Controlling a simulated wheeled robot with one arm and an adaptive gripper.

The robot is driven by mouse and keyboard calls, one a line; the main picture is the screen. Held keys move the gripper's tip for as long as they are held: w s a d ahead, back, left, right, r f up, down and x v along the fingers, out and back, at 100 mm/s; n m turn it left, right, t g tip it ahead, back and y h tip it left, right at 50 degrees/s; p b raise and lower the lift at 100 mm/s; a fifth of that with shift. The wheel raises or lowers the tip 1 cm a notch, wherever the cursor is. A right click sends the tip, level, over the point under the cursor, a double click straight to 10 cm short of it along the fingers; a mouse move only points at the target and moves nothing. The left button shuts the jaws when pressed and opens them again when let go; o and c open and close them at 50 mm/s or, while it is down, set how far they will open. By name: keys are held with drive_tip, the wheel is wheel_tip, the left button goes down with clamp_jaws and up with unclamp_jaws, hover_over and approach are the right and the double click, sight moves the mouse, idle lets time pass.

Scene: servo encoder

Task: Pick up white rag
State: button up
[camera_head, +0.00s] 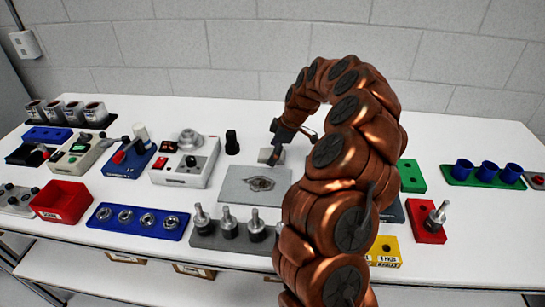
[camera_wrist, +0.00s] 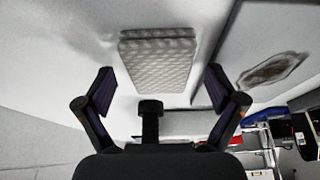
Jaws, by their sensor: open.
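The white rag (camera_wrist: 157,62) is a thick, pale, quilted pad lying on the white table in the wrist view. It sits ahead of my gripper (camera_wrist: 158,92), roughly centred between the two fingertips. My gripper is open, with a finger on each side and nothing held. In the head view my gripper (camera_head: 280,143) is low over the table behind a grey plate. A small greyish piece of the rag (camera_head: 265,156) shows beside it, and the rest is hidden by my gripper. From these views I cannot tell the exact gap between fingers and rag.
The grey plate (camera_head: 238,188) with a dark stain lies just in front. A white control box (camera_head: 185,170) and a black knob (camera_head: 232,143) stand to the left. A grey holder with upright parts (camera_head: 230,238) is nearer. A green tray (camera_head: 484,178) is at right.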

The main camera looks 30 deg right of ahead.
drive_tip(key=shift+f+b, duration=0.1)
drive_tip(key=shift+b, duration=0.2)
drive_tip(key=shift+c, duration=0.2)
idle(0.3)
drive_tip(key=c, duration=1)
